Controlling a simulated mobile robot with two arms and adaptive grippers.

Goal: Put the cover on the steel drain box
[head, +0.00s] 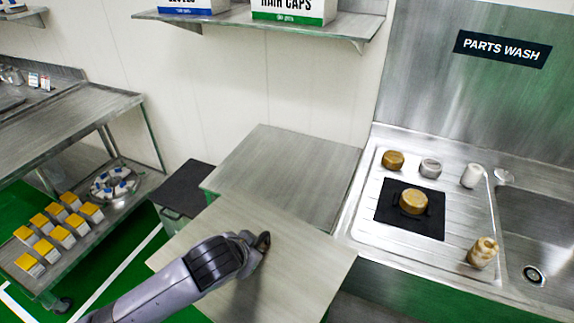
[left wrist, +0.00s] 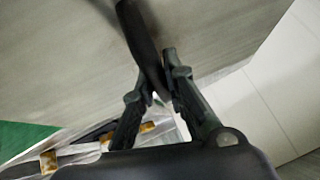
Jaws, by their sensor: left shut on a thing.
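A flat steel plate, seemingly the cover (head: 312,262), is in the lower middle of the head view. My left gripper (head: 262,243) is over it, shut on a dark handle. In the left wrist view the handle (left wrist: 138,38) runs between the fingers of my left gripper (left wrist: 157,78), with the grey plate behind it. A second flat steel surface (head: 290,165) lies just behind the plate, against the wall. I cannot tell whether it belongs to the drain box; no open box shows. My right gripper is not in view.
A steel sink counter (head: 362,228) stands at right, with a black mat (head: 384,212), brass and steel parts, a white cylinder and a basin. A dark-topped bin (head: 184,188) stands left of the plates. A steel cart (head: 75,133) holds several yellow-topped boxes.

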